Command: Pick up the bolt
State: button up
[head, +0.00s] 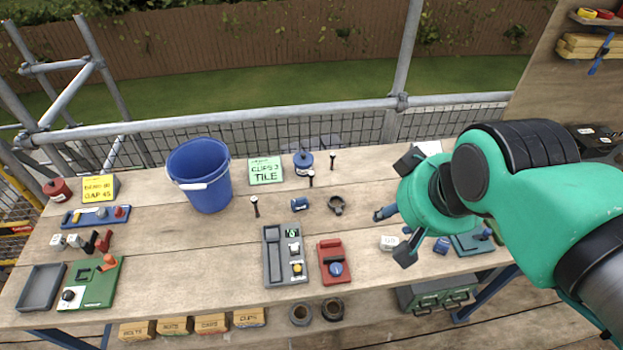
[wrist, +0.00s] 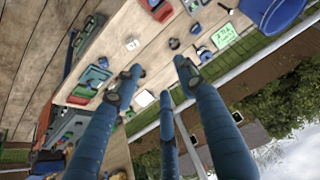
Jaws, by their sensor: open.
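Several small dark bolts stand or lie on the wooden bench in the head view: one left of centre (head: 255,206), one by the blue round pot (head: 311,178) and one farther back (head: 332,160). I cannot tell which one is meant. My gripper (head: 385,212) is at the right of the bench, to the right of these bolts, and its hand partly hides its fingers. In the wrist view my gripper (wrist: 160,78) has its blue fingers spread, with nothing between them. Small dark items, too small to identify surely, lie beyond the fingertips.
A blue bucket (head: 200,177) stands at the back left. A green sign (head: 265,170), a grey tray (head: 284,256) and a red block (head: 334,262) are on the bench (head: 180,265). A scaffold rail runs behind. Bare wood lies around the bolts.

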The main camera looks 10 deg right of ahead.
jog(key=shift+w, duration=0.1)
jog(key=n+g+b, duration=0.1)
jog(key=b, duration=0.1)
send_over(312, 175)
jog(key=s, duration=0.4)
notch_tip(312, 175, down, 31)
jog(key=shift+d+f+y, duration=0.15)
jog(key=shift+f+y, duration=0.05)
jog(key=shift+y, duration=0.1)
jog(key=shift+s, duration=0.1)
jog(key=shift+b+x, duration=0.45)
jog(key=shift+x, duration=3.8)
